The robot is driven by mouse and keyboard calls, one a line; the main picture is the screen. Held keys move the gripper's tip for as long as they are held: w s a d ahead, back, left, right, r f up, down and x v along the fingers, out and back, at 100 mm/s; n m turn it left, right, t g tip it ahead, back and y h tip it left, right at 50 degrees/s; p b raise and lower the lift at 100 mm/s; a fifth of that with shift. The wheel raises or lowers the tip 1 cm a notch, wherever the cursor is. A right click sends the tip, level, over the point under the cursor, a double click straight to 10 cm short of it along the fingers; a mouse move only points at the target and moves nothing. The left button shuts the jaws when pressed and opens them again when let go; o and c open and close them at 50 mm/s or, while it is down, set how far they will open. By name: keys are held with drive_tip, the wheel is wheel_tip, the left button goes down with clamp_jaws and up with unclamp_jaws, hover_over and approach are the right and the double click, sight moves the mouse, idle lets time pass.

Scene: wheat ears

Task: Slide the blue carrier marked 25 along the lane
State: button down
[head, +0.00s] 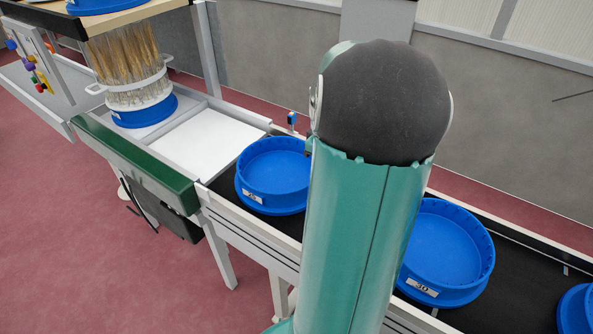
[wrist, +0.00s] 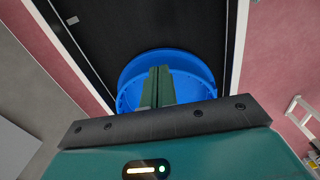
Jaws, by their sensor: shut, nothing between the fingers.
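A round blue carrier (head: 275,172) with a small label that seems to read 25 stands on the black lane, left of my teal arm in the head view. My arm covers part of its right side. In the wrist view, my gripper (wrist: 160,70) has its two green fingers together with nothing between them. The fingers overlap a blue carrier (wrist: 190,62) on the black lane. I cannot read a label on that carrier or tell whether the fingers touch it. My gripper is hidden behind my arm in the head view.
A blue carrier marked 30 (head: 444,250) stands right of my arm, with another (head: 577,310) at the right edge. A white plate (head: 208,140) lies at the lane's left end. Beyond it, a blue-based holder (head: 145,110) stands below wheat ears (head: 125,60).

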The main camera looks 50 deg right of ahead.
drive_tip(key=f, duration=0.3)
drive_tip(key=s+d+f, duration=0.1)
drive_tip(key=f, duration=0.6)
drive_tip(key=shift+s+d+f, duration=0.25)
drive_tip(key=shift+d+f, duration=0.1)
drive_tip(key=shift+f, duration=0.05)
drive_tip(key=w, duration=0.3)
drive_tip(key=shift+w+f, duration=0.15)
drive_tip(key=shift+w, duration=0.05)
drive_tip(key=shift+w+a, duration=0.1)
drive_tip(key=shift+w, duration=0.25)
drive_tip(key=shift+w, duration=0.1)
